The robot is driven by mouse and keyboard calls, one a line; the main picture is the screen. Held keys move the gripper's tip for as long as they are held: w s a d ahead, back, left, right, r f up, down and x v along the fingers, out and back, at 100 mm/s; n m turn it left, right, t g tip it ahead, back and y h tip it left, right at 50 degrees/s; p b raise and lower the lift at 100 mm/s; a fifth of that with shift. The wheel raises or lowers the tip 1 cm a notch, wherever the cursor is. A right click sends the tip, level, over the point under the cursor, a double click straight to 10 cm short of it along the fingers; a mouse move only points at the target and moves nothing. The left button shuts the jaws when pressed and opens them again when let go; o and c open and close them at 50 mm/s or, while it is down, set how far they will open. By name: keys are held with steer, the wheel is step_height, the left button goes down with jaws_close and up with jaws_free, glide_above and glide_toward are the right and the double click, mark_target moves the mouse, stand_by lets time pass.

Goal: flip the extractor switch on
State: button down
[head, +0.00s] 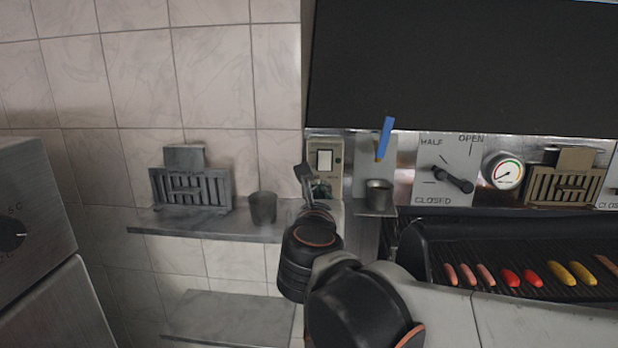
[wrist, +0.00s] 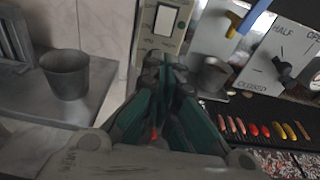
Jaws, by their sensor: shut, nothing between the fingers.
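The extractor switch is a beige plate (head: 338,172) with a white rocker (head: 324,160) on the wall left of the grill. The plate also shows at the top of the wrist view (wrist: 178,38), with its white rocker (wrist: 165,20) above my fingers. My gripper (head: 308,182) is in front of the plate's left lower part, below the rocker. In the wrist view my gripper (wrist: 163,66) is shut and empty, its fingertips hiding the plate's bottom. I cannot tell whether the fingertips touch the plate or which way the rocker is set.
A shelf (head: 165,228) left holds a metal cup (head: 263,208) and a grate-like piece (head: 190,188). Right of the switch are a small cup (head: 379,196), a blue-handled tool (head: 386,138), a damper lever (head: 452,180), a gauge (head: 504,171) and the grill (head: 500,250) with food.

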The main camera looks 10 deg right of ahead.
steer(key=p, duration=0.3)
glide_toward(324, 174)
steer(key=x, duration=0.5)
steer(key=shift+r, duration=0.2)
steer(key=shift+w+d+f, duration=0.1)
steer(key=shift+w, duration=0.15)
steer(key=shift+b, duration=0.3)
steer(key=shift+w+d+f, duration=0.1)
steer(key=shift+w+f, duration=0.1)
steer(key=shift+w, duration=0.05)
steer(key=shift+r+b, duration=0.1)
steer(key=shift+b, duration=0.2)
steer(key=shift+w, duration=0.1)
